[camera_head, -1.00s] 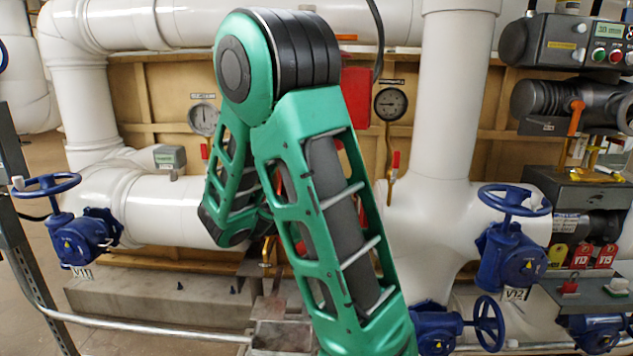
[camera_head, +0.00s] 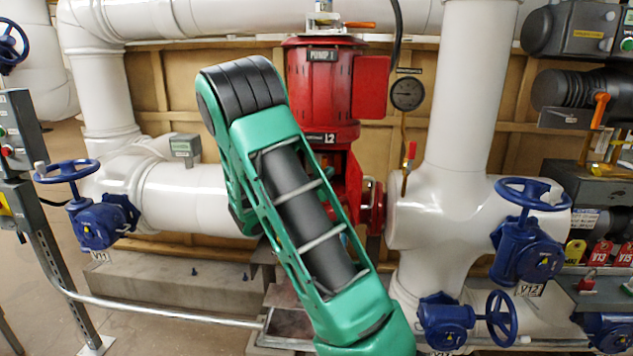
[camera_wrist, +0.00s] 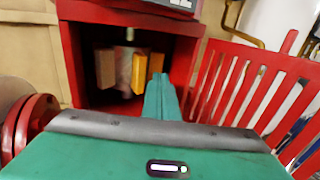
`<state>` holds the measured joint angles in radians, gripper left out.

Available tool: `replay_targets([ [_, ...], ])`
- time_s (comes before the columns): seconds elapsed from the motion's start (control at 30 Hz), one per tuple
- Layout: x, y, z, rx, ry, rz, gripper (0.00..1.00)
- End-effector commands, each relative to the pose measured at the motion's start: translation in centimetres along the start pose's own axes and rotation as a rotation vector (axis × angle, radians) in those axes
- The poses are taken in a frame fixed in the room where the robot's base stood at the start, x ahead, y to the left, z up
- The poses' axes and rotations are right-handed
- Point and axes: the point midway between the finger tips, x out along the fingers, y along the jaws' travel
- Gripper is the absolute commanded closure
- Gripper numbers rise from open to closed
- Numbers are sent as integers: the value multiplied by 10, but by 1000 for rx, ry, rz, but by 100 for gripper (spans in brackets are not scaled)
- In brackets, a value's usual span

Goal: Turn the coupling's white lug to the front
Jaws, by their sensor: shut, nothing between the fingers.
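The coupling (camera_wrist: 123,66) shows in the wrist view inside the square opening of the red pump frame (camera_wrist: 82,12). Its upright lugs stand around a shaft; one lug is yellow-orange (camera_wrist: 139,73) and the others look dull beige or brown. I cannot make out a white lug. My gripper (camera_wrist: 161,78) is shut and empty, its green fingers pointing into the opening, just right of and below the yellow lug in the picture. I cannot tell whether they touch the coupling. In the head view my arm hides the gripper and coupling below the red pump (camera_head: 322,85).
A red slatted guard (camera_wrist: 250,85) stands close on the right in the wrist view, and a red flange (camera_wrist: 32,125) on the left. White pipes (camera_head: 465,110) and blue handwheel valves (camera_head: 525,245) flank the pump. A metal rail (camera_head: 165,313) runs low in front.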

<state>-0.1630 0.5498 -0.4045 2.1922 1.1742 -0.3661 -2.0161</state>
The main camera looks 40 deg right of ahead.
Motion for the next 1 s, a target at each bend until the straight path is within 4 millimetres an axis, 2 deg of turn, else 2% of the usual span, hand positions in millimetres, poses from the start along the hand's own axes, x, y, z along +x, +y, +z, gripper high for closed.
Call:
replay_targets([
  [0.03, 11, -1, 0, 1, 0, -4, 100],
  [0.2, 37, -1, 0, 1, 0, -3, 100],
  [0.4, 55, 0, 0, 1, 1, -1, 100],
  [0.87, 59, 1, -1, 1, 2, 3, 100],
  [1.0, 52, 10, -1, 0, 2, 47, 100],
])
